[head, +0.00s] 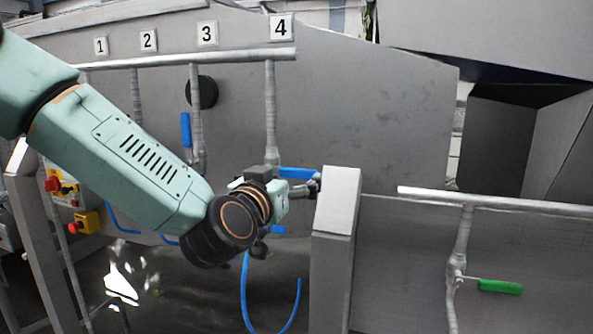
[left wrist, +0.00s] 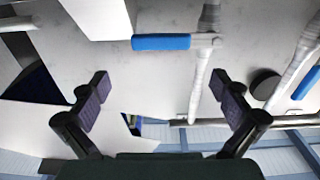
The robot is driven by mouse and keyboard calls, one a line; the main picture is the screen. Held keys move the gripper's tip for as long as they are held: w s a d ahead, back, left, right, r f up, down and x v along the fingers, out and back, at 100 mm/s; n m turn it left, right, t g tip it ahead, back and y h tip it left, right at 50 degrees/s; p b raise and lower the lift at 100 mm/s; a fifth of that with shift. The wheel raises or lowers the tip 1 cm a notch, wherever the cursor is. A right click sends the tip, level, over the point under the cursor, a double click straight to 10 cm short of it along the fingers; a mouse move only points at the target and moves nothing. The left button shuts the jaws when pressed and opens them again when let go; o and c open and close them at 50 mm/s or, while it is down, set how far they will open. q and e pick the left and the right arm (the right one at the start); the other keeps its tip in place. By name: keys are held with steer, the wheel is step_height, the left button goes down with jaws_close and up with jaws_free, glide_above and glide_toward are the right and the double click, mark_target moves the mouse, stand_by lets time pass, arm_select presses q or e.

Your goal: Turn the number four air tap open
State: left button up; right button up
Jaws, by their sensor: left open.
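The number 4 sign (head: 281,27) is on the grey metal wall above a vertical pipe (head: 270,110). At the pipe's lower end is the tap's blue handle (head: 297,173), lying sideways across the pipe line and pointing right. My left gripper (head: 314,187) is at the handle's right end, partly hiding what is behind it. In the left wrist view, the same blue handle (left wrist: 162,42) lies horizontally beyond and between the two open fingers (left wrist: 168,95), with nothing between the pads. My right gripper is not in view.
A grey post (head: 338,205) stands just right of the left gripper. Another blue handle (head: 186,130) hangs upright near pipe three, beside a black round knob (head: 202,92). A green handle (head: 500,287) is on a separate pipe at right. Blue hoses (head: 245,290) hang below.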

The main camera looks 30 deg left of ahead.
mark_target(297, 170)
arm_select(q)
steer(key=x, duration=0.4)
steer(key=f+p+x, duration=0.1)
steer(key=x, duration=0.1)
steer(key=shift+w+a, duration=0.1)
steer(key=shift+w, duration=0.25)
steer(key=shift+s+r, duration=0.3)
steer(key=shift+s, duration=0.2)
steer(key=shift+s+r, duration=0.15)
steer(key=shift+s, duration=0.15)
steer(key=shift+c, duration=0.3)
steer(key=shift+w+f, duration=0.3)
steer(key=shift+w, duration=0.2)
steer(key=c, duration=0.3)
steer(key=shift+w, duration=0.1)
steer(key=shift+c, duration=0.8)
steer(key=shift+s+r, duration=0.15)
steer(key=shift+s, duration=0.25)
steer(key=shift+c, duration=1.4)
steer(key=shift+r, duration=0.15)
steer(key=c, duration=0.9)
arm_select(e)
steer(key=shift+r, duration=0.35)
